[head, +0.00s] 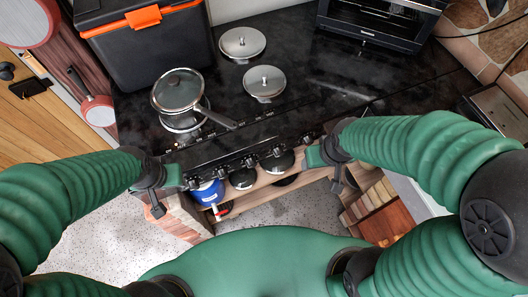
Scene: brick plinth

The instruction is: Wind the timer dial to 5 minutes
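A dark front panel (245,146) runs along the near edge of the black stove top, with several small knobs (249,162) along it. Which of them, if any, is the timer dial cannot be told, and no dial marks are readable. My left gripper (158,207) hangs at the left end of the panel, apart from the knobs. My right gripper (337,184) hangs at the right end of the panel, beside the rightmost knobs. Both are small and seen from above; their finger gaps are not clear. Nothing shows held in either.
A saucepan with a glass lid (178,90) stands on the stove top (310,85), its handle pointing toward the panel. Two round metal lids (242,42) lie behind. A black box with an orange handle (145,45) and an oven (384,22) stand further back. Pots (207,193) sit below the panel.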

